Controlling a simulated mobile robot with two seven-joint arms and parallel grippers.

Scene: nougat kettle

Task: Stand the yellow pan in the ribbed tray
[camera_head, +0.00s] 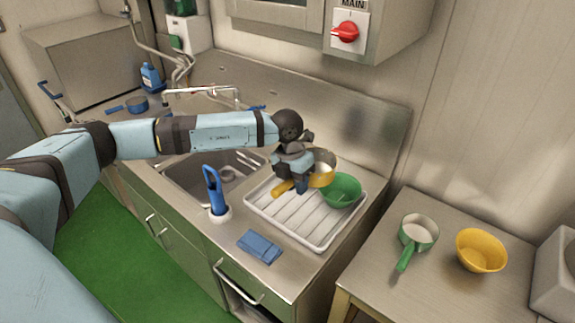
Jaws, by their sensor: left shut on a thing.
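The yellow pan (322,178) is at my left gripper (296,184), with its handle pointing to the lower left. The gripper comes down from above, is shut on the pan and hides part of it. The pan is over the back left part of the white ribbed tray (301,226); I cannot tell whether it touches the ribs. Its pale inside seems to face up and partly away, behind the gripper. My right gripper is out of view.
A green bowl (341,190) sits in the tray, close to the pan's right. A blue cloth (259,246) lies in front. A green pan (418,232) and yellow bowl (481,250) stand on the right table.

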